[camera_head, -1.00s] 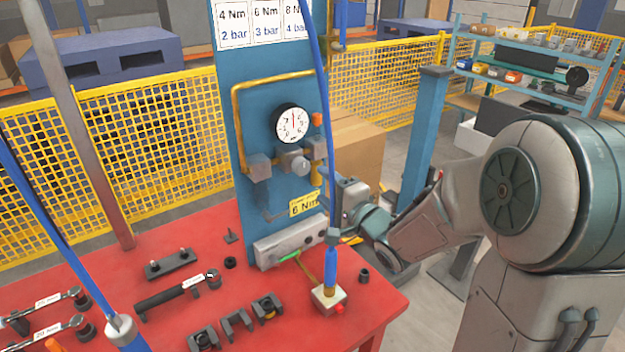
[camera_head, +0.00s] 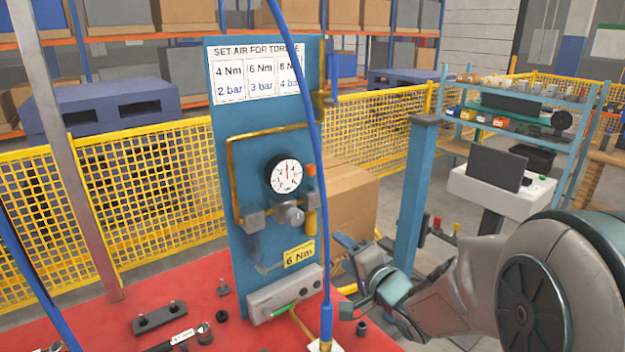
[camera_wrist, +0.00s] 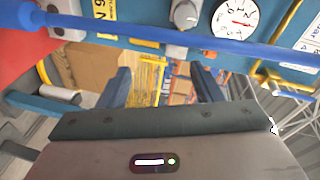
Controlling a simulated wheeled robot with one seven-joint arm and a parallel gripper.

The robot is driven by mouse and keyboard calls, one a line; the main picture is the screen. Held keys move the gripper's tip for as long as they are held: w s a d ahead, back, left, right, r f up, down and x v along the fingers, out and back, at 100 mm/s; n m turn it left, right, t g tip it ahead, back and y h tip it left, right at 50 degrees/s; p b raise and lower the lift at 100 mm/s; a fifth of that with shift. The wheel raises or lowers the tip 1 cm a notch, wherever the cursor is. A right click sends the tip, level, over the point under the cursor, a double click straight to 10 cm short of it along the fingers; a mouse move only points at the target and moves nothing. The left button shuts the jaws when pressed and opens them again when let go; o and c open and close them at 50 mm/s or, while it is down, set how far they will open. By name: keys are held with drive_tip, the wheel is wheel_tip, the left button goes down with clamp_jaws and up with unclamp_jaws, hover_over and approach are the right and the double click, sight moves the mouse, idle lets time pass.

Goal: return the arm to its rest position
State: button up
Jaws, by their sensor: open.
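My arm reaches in from the lower right of the head view. My gripper (camera_head: 346,252) is just right of the blue panel (camera_head: 225,148), near its lower right edge and behind the hanging blue hose (camera_head: 322,190) as seen there. In the wrist view my gripper (camera_wrist: 163,78) has its two dark fingers apart with nothing between them. The blue hose (camera_wrist: 170,38) crosses that view beyond the fingertips. Whether a finger touches the hose or panel cannot be told. The fingertips are small in the head view.
The panel carries a pressure gauge (camera_head: 285,174) and a regulator knob (camera_head: 291,214). A red table (camera_head: 95,310) lies below. A blue post (camera_head: 414,185) stands right of the panel, with a cardboard box (camera_head: 352,205) behind. A yellow mesh fence (camera_head: 160,185) runs behind.

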drive_tip(key=s+d+f+n+g+h, duration=0.2)
drive_tip(key=s+d+n+g+h, duration=0.2)
drive_tip(key=s+d+h, duration=0.3)
drive_tip(key=s+a+f+n+g, duration=0.1)
drive_tip(key=s+n+g, duration=0.5)
drive_tip(key=s, duration=0.9)
drive_tip(key=shift+s+a+f+g, duration=0.25)
drive_tip(key=shift+f+g, duration=0.1)
drive_tip(key=shift+g, duration=0.45)
drive_tip(key=shift+d, duration=0.1)
idle(1.2)
